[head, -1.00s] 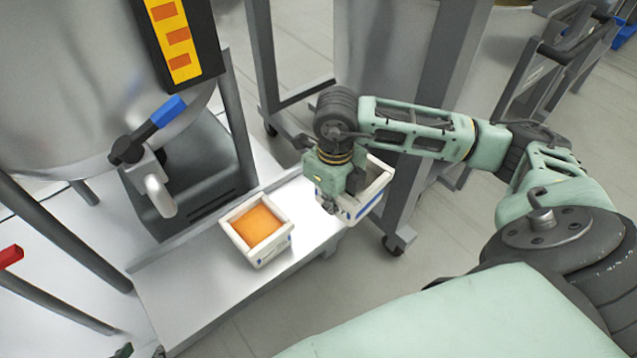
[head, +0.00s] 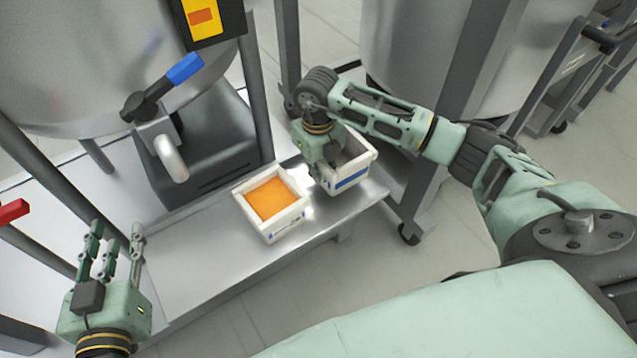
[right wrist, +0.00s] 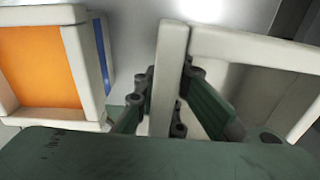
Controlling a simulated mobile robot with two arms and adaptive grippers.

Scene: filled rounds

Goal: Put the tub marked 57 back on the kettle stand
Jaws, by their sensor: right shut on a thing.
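A white tub with a blue stripe (head: 350,181) is at the right end of the metal kettle stand (head: 200,275). My right gripper (head: 322,172) is shut on its near-left wall, which also shows between the fingers in the right wrist view (right wrist: 170,75). I cannot tell whether this tub touches the stand or hangs just above it. A second white tub (head: 284,226) with orange filling (head: 270,198) stands on the stand to its left. No number is readable on either tub. My left gripper (head: 114,238) is open and empty by the stand's left end.
A large steel kettle (head: 70,70) with a blue-handled tap (head: 165,85) stands behind the stand. A red handle (head: 12,211) is at the far left. Another steel vessel on a wheeled frame (head: 415,45) is just right of the stand. The stand's left half is bare.

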